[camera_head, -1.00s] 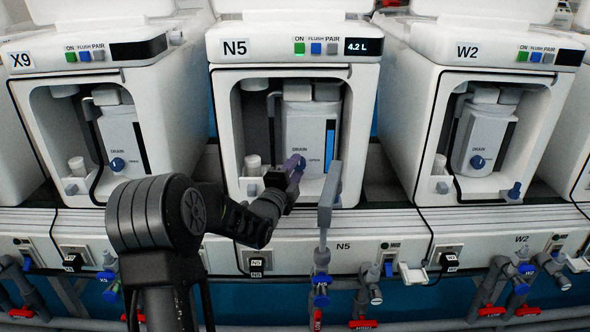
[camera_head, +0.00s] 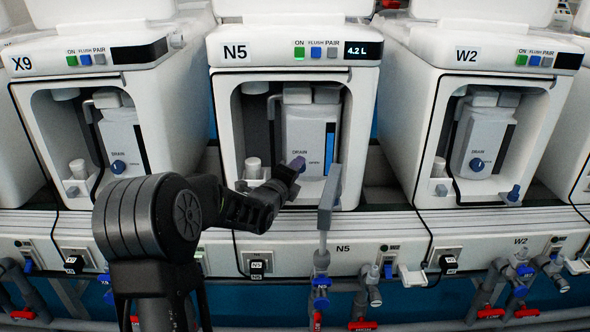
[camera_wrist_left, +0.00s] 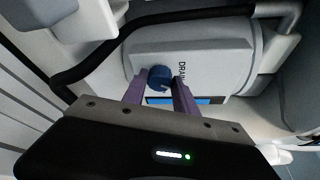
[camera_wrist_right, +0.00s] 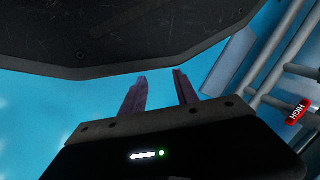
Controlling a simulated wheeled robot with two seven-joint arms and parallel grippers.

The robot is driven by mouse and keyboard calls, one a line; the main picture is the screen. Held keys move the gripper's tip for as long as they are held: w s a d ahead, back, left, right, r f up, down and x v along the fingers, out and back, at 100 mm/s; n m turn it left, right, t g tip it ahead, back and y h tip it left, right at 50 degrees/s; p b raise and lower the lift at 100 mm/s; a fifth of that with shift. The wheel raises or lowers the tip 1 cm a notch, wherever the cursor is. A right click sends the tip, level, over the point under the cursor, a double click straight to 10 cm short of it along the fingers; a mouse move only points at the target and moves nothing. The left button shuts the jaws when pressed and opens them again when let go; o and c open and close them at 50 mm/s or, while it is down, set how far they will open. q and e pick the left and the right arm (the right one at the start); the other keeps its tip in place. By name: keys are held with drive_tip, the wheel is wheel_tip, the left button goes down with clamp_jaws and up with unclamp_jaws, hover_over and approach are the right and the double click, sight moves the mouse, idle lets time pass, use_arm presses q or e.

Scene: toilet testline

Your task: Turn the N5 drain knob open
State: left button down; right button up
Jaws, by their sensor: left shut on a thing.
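The N5 unit (camera_head: 294,75) stands in the middle of the head view, with a grey-white drain tank (camera_head: 308,125) in its open bay. The blue drain knob (camera_wrist_left: 160,76) is on the tank's front beside the word DRAIN. My left gripper (camera_head: 298,164) is at this knob and mostly hides it in the head view. In the left wrist view its purple fingers are shut on the knob, one on each side. The knob's pointer is not clear. My right gripper (camera_wrist_right: 160,76) is open and empty in its wrist view, away from the units.
The N5 display (camera_head: 363,49) reads 4.2 L and its ON button (camera_head: 299,52) is lit green. Similar units X9 (camera_head: 22,63) and W2 (camera_head: 467,52) stand on either side. A dark hose (camera_wrist_left: 130,32) curves near the tank.

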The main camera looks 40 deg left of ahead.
use_arm(q)
drive_tip(key=shift+r+m+p, duration=0.25)
drive_tip(key=shift+m+p, duration=0.05)
drive_tip(key=shift+m, duration=0.1)
drive_tip(key=m+g+p, duration=0.1)
drive_tip(key=p, duration=0.2)
drive_tip(key=m+g+p, duration=0.1)
drive_tip(key=m+p, duration=0.1)
drive_tip(key=p, duration=0.2)
drive_tip(key=r+m+g+y+p, duration=0.1)
drive_tip(key=p, duration=0.2)
drive_tip(key=shift+w+d+m, duration=0.2)
drive_tip(key=shift+d+m, duration=0.1)
drive_tip(key=shift+m, duration=0.1)
drive_tip(key=m+g+y+p, duration=0.1)
drive_tip(key=m+p, duration=0.1)
drive_tip(key=p, duration=0.4)
drive_tip(key=shift+w+f+m+g+y+p, duration=0.1)
drive_tip(key=shift+f+m+g+y+p, duration=0.3)
drive_tip(key=shift+m+p, duration=0.55)
use_arm(e)
wheel_tip(320, 180, up, 20)
drive_tip(key=s+a, duration=0.1)
drive_tip(key=s, duration=0.1)
drive_tip(key=shift+s+a+f+n+g, duration=0.2)
drive_tip(key=shift+a+n+g, duration=0.1)
drive_tip(key=shift+a, duration=0.05)
use_arm(q)
drive_tip(key=shift+r+n, duration=0.1)
drive_tip(key=shift+n, duration=0.15)
